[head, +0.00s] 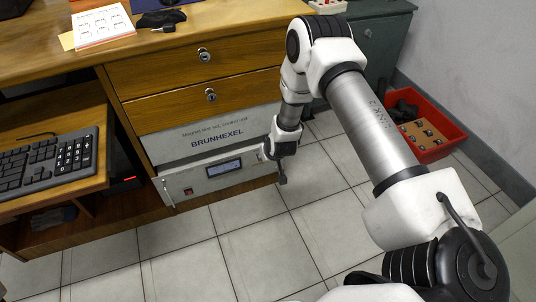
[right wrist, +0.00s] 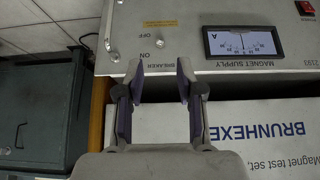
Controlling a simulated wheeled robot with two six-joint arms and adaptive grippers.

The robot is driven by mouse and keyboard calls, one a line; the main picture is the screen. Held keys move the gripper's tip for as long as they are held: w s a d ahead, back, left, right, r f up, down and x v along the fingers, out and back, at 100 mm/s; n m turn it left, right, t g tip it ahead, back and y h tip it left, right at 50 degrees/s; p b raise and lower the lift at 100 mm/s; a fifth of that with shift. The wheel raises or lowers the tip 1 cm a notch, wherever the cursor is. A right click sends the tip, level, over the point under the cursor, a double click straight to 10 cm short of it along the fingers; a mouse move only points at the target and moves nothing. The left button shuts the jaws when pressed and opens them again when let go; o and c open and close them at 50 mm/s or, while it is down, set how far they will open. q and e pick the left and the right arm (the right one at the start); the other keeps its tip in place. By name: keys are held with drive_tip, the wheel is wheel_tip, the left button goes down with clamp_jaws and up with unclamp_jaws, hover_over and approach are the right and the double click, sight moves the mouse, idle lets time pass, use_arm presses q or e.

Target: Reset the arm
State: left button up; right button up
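My right arm reaches down from the right in the head view. Its gripper (head: 281,165) is at the right end of the magnet supply unit (head: 222,176). In the right wrist view the gripper (right wrist: 160,80) is open, with nothing seen between its two dark finger pads. The fingertips lie over the lower edge of the supply's panel (right wrist: 200,50), beside the upside-down BREAKER, ON and OFF labels. My left gripper is in neither view.
The supply sits under a wooden desk (head: 225,57) with a Brunhexel box (head: 215,132). A keyboard (head: 48,168) lies on the left shelf. A red crate (head: 432,150) stands at the right by a grey-green cabinet (head: 385,45). The tiled floor (head: 180,260) in front is clear.

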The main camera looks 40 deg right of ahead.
drive_tip(key=v, duration=0.3)
idle(0.4)
